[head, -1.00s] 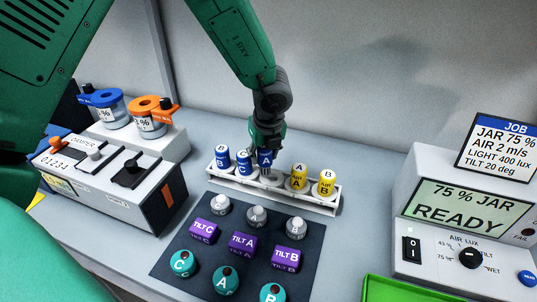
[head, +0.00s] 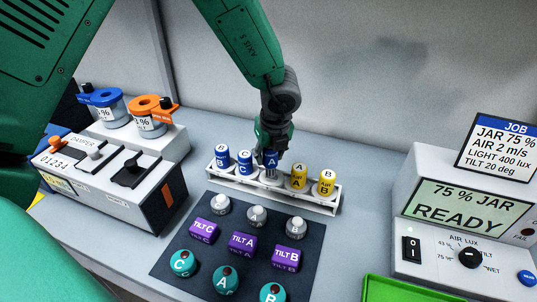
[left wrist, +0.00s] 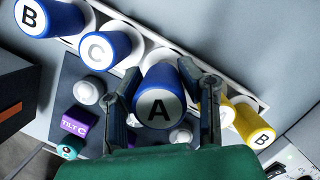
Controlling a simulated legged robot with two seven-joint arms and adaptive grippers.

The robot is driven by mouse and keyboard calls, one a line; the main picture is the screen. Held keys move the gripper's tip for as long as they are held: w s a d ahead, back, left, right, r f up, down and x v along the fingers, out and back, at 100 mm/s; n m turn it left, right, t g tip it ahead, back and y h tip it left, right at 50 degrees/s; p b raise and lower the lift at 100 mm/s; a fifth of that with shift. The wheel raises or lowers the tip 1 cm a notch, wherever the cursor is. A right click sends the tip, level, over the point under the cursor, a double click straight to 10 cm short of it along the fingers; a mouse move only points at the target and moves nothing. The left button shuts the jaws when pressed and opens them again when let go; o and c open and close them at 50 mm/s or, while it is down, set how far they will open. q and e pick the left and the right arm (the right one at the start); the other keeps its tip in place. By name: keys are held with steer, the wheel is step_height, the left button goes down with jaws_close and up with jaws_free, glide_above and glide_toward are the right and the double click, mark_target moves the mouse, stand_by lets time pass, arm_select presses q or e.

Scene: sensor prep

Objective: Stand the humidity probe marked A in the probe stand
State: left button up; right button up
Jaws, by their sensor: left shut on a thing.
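The blue humidity probe marked A (head: 271,158) is upright in my left gripper (head: 270,149), over the middle position of the white probe stand (head: 225,183). In the left wrist view, the two fingers sit on either side of the blue probe A (left wrist: 159,100), and a white ring of the stand shows behind it. A grey part shows below its blue cap. I cannot tell whether its foot is seated in the stand. Blue probes B (head: 222,156) and C (head: 244,161) stand to its left. Yellow probes A (head: 299,176) and B (head: 327,184) stand to its right. My right gripper is not in view.
In front of the stand lies a dark mat (head: 205,262) with grey knobs, purple tilt blocks and teal pieces. A damper box (head: 150,195) and two lidded jars (head: 147,118) stand left. A READY display unit (head: 470,220) stands right, near a green tray (head: 390,290).

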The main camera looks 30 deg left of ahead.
arm_select(q)
steer(key=d, duration=0.2)
steer(key=shift+d+r+y, duration=0.3)
steer(key=shift+d, duration=0.1)
steer(key=shift+d+r, duration=0.1)
steer(key=shift+d, duration=0.15)
steer(key=shift+a+f+b, duration=0.15)
steer(key=shift+a+f, duration=0.1)
steer(key=shift+a, duration=0.65)
steer(key=shift+a+f+b, duration=0.15)
steer(key=shift+a+f, duration=0.1)
steer(key=shift+a, duration=0.65)
steer(key=shift+d+r, duration=0.15)
steer(key=shift+d, duration=0.75)
steer(key=shift+a+f, duration=0.15)
steer(key=shift+a, duration=0.4)
steer(key=shift+a+f, duration=0.15)
steer(key=shift+a, duration=0.35)
steer(key=shift+a+f+b, duration=0.15)
steer(key=shift+a+b, duration=0.15)
steer(key=shift+a, duration=0.25)
steer(key=shift+s+d, duration=0.1)
steer(key=shift+d, duration=0.7)
steer(key=shift+a, duration=0.6)
steer(key=shift+d, duration=0.95)
steer(key=shift+r, duration=0.2)
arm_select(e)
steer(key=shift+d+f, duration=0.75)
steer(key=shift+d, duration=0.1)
